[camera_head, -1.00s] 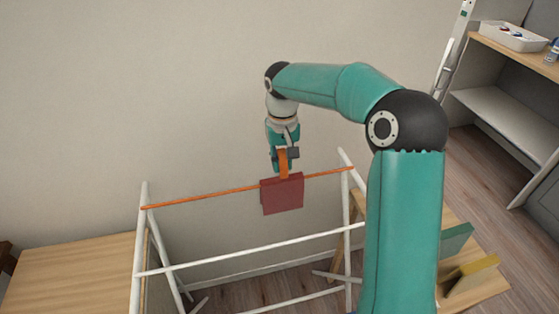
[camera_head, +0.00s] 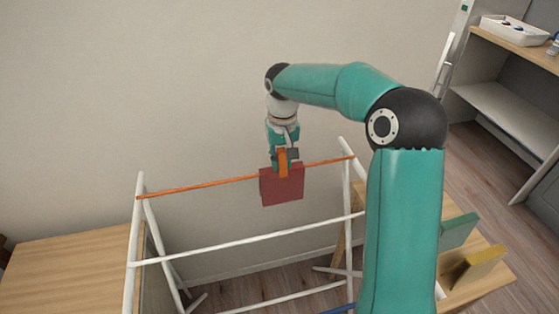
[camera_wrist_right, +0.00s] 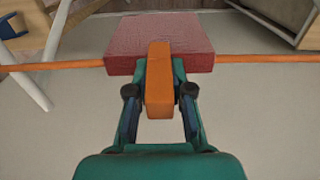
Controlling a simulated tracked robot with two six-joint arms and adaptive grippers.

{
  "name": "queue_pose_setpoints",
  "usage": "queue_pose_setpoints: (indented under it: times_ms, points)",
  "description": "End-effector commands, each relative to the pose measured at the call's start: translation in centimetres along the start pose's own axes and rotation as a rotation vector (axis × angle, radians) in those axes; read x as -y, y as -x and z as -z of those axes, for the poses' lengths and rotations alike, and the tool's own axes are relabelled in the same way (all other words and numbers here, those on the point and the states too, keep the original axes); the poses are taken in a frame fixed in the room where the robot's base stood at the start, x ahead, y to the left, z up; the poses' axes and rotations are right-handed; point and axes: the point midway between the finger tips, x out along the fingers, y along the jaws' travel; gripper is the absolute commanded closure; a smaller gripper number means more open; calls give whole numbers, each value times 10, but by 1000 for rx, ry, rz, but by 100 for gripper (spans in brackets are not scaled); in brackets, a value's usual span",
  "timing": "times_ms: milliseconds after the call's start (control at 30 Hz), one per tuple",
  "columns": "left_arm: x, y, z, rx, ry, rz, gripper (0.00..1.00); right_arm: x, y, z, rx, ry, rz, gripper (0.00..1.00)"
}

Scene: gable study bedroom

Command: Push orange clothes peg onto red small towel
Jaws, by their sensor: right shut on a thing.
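The red small towel (camera_head: 282,190) hangs folded over the orange top bar (camera_head: 205,185) of a white drying rack. My right gripper (camera_head: 284,160) points down above the towel and is shut on the orange clothes peg (camera_head: 283,163). In the right wrist view the peg (camera_wrist_right: 158,80) sits between the fingers, and its far end overlaps the middle of the towel (camera_wrist_right: 185,40). In the head view the peg's lower end is at the towel's top edge. How deeply it straddles the cloth is hard to tell. My left gripper is in neither view.
The white rack (camera_head: 250,241) has lower bars in front of the towel. A wooden surface (camera_head: 70,272) is at left. Green (camera_head: 458,230) and yellow (camera_head: 478,265) pieces stand at lower right. Shelves with a white tray (camera_head: 514,30) are at far right.

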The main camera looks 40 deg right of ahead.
Motion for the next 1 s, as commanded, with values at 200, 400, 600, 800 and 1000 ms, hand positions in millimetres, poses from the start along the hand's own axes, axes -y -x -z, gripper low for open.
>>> queue_pose_setpoints:
  times_ms: [200, 400, 600, 800, 1000]
  points:
    - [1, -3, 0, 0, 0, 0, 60, 0, -16, -6, 36, 2, -7, 97]
    - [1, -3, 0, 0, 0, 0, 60, 0, -16, -6, 36, 2, -8, 50]
    - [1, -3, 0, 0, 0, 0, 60, 0, -14, -6, 34, 4, -8, 50]
    - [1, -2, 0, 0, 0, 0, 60, 1, -13, -6, 31, 5, -7, 50]
    - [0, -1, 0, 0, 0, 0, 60, 1, -10, -5, 29, 5, -6, 50]
